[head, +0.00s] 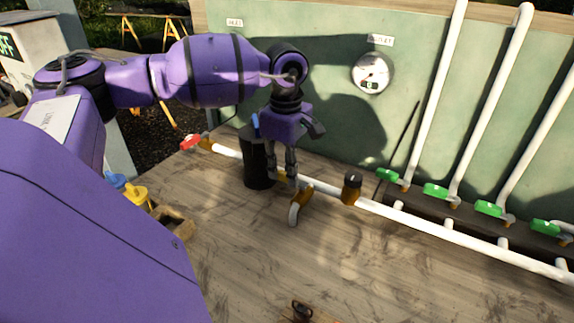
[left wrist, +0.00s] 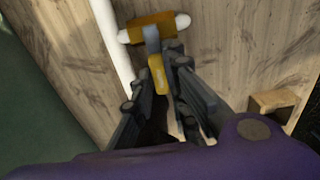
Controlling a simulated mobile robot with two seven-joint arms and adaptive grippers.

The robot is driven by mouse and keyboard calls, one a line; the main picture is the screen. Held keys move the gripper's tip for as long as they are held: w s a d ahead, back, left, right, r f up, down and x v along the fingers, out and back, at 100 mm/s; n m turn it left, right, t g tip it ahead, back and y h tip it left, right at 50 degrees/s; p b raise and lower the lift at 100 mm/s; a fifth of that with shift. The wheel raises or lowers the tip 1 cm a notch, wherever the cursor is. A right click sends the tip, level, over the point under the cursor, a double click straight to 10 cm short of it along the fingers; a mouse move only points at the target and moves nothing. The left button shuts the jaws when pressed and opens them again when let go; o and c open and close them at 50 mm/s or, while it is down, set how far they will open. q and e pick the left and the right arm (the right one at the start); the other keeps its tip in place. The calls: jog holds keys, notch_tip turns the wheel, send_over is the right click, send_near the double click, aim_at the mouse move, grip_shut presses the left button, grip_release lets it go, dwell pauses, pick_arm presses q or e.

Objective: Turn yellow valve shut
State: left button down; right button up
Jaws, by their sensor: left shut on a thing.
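The yellow valve handle (head: 281,175) is on the white pipe, beside a brass-coloured fitting (head: 303,190) with a white elbow below it. My left gripper (head: 283,172) reaches down over the handle from above. In the left wrist view, the yellow handle (left wrist: 157,72) sits between the fingers of my left gripper (left wrist: 160,78), which is shut on it. The brass fitting (left wrist: 152,27) shows just beyond the fingertips. The fingers hide part of the handle, and its exact angle to the pipe is hard to tell. My right gripper is not in view.
A black cylinder (head: 256,165) stands close to the left gripper. A red valve (head: 190,142) is at the pipe's left end. Several green valves (head: 435,191) and a gauge (head: 371,73) are to the right. The front of the wooden bench (head: 350,265) is mostly clear.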

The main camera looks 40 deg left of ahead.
aim_at(286, 173)
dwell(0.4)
pick_arm(q)
jog(key=c, duration=1.7)
grip_release()
notch_tip(286, 173, up, 12)
jog(key=shift+r, duration=0.1)
